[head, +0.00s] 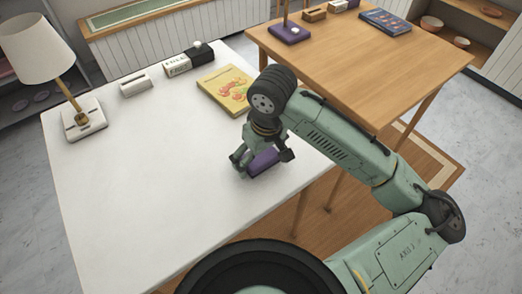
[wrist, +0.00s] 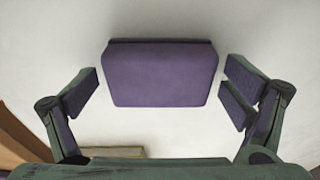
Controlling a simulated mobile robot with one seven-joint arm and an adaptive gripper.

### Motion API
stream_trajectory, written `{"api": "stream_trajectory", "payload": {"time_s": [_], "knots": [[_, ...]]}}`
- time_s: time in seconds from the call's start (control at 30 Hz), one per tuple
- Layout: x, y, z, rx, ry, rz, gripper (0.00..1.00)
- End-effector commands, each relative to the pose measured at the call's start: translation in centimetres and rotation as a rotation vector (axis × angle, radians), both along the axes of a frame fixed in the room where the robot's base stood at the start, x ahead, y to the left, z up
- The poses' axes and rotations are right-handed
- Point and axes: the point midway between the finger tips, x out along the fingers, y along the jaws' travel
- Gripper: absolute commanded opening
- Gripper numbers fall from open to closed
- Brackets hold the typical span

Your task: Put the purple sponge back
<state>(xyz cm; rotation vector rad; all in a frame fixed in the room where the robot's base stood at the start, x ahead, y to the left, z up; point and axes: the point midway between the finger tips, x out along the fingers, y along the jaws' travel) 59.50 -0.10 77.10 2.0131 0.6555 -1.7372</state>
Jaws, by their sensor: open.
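The purple sponge (head: 263,162) lies on the white table (head: 150,180) near its right edge, partly hidden by my gripper in the head view. In the wrist view the sponge (wrist: 160,75) is a rounded purple block between my fingers, with white tabletop showing on both sides of it. My gripper (head: 262,160) is open and reaches down over the sponge. In the wrist view my gripper (wrist: 160,93) has one finger to the left and one to the right of the sponge, both apart from it.
A yellow book (head: 226,88) lies behind my gripper. A lamp (head: 82,115), a white block (head: 135,84) and a dark-and-white box (head: 190,61) line the table's far side. A wooden table (head: 370,75) at the right holds a purple-based stand (head: 289,34) and a blue book (head: 385,21). The white table's middle is clear.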

Motion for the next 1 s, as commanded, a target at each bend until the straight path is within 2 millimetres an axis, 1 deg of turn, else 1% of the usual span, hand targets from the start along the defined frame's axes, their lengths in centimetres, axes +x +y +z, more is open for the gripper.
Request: {"api": "stream_trajectory", "payload": {"time_s": [0.17,0.4,0.5,0.6,0.7,0.8,1.0], "knots": [[-0.1,-0.1,1.9,-0.001,-0.003,0.001,0.94],[-0.7,-0.6,7.1,-0.001,-0.004,0.002,0.94],[-0.9,-0.8,9.1,-0.001,-0.003,0.001,0.94],[-1.2,-1.0,10.6,-0.003,-0.002,-0.001,0.94],[-1.3,-1.1,11.6,-0.002,-0.002,0.000,0.94],[-1.4,-1.1,12.1,-0.001,-0.001,0.000,0.94],[-1.4,-1.1,12.2,0.000,0.000,0.000,0.94]]}}
